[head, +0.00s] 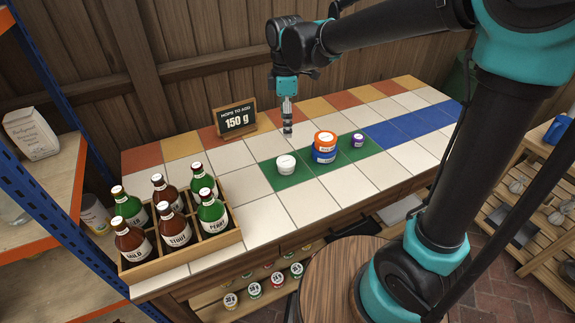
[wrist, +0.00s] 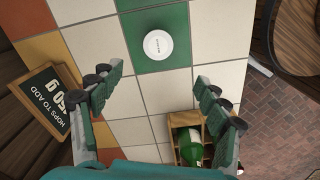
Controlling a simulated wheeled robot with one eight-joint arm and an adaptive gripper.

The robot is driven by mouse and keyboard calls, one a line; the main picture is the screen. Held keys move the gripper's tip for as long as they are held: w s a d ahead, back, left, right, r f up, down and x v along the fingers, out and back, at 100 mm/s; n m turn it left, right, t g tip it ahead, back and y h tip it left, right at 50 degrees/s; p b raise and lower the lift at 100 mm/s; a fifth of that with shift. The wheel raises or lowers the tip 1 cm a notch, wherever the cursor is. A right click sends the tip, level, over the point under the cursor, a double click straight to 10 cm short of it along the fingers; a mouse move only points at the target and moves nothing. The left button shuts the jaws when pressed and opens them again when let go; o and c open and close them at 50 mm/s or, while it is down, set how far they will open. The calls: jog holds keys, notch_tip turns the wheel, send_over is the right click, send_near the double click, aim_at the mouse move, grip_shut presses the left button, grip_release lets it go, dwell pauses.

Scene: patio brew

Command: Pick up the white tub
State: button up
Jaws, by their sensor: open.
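The white tub (head: 286,163) stands upright on the green tiles of the tiled table, towards the table's middle. It also shows in the wrist view (wrist: 158,45), seen from above, with its round lid on the green tile. My gripper (head: 287,130) hangs above the table, behind and close to the tub in the head view. In the wrist view my gripper (wrist: 160,92) is open and empty, its fingers wide apart. The tub lies beyond the fingertips there and is not touched.
An orange tub (head: 325,138) sits on a blue tub (head: 324,155), right of the white tub. A small purple-lidded tub (head: 357,140) stands beside them. A bottle crate (head: 188,249) holds several bottles at front left. A chalkboard sign (head: 236,120) reading "150 g" stands at the back. White tiles around are clear.

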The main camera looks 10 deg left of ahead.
send_near(286, 161)
jog(key=f, duration=0.5)
jog(key=shift+s+d, duration=0.1)
jog(key=shift+s, duration=0.1)
jog(key=shift+w+f, duration=0.15)
jog(key=shift+f, duration=2.45)
jog(key=shift+c, duration=0.3)
jog(key=c, duration=1)
jog(key=shift+r, duration=0.15)
